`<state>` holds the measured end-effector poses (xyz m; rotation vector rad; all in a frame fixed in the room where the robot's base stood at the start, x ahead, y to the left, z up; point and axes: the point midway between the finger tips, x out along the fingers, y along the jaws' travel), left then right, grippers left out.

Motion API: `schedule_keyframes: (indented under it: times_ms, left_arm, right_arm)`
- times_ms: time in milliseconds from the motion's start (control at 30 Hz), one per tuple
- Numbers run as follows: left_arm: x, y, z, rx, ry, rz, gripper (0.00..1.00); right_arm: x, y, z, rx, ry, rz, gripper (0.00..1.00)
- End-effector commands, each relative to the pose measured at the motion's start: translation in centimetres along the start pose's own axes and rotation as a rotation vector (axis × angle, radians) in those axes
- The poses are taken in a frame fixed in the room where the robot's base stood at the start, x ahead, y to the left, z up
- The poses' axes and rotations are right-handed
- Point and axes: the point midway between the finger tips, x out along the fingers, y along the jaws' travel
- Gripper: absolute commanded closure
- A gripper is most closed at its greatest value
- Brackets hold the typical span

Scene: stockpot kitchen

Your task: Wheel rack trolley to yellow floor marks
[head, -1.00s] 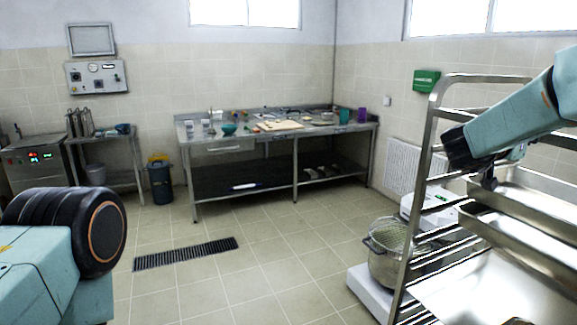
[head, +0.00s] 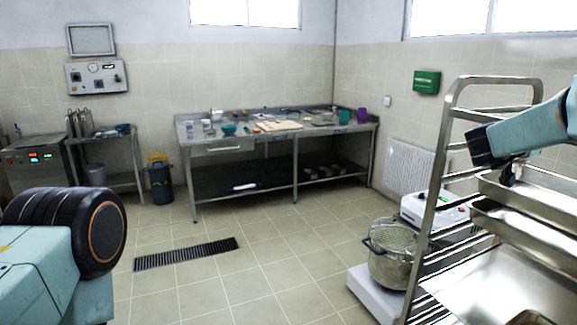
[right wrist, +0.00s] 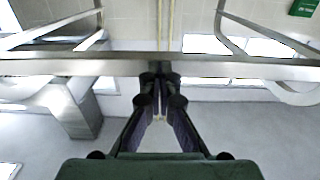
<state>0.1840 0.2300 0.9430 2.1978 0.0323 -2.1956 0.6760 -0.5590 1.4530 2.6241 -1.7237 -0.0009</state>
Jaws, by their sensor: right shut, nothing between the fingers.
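The rack trolley (head: 440,150) is a steel frame with shelf runners and metal trays (head: 530,193), at the right edge in the head view. Its lower part is cut off. My right gripper (head: 512,172) is at the rack, above the upper tray. In the right wrist view, my right gripper (right wrist: 160,76) is shut, its fingertips at a horizontal steel bar (right wrist: 60,66). I cannot tell whether they touch it. No yellow floor marks are clear in the head view. Two thin yellowish lines (right wrist: 172,22) show in the wrist view; their surface is unclear. My left gripper is out of view.
A stockpot (head: 392,262) stands on a low white platform (head: 362,285), close to the trolley's left side. A steel worktable (head: 225,146) stands at the back. A dark floor drain (head: 187,254) lies in the tiles. The middle floor is clear.

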Motion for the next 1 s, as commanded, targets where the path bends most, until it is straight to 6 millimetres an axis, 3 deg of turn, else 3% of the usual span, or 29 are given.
schedule_keyframes:
  times_ms: [600,1000]
  left_arm:
    - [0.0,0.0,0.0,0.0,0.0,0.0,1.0]
    - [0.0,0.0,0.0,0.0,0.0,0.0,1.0]
  right_arm:
    - [4.2,0.1,-0.2,0.004,0.003,0.002,1.0]
    - [4.4,0.1,-0.1,0.002,0.002,0.001,1.0]
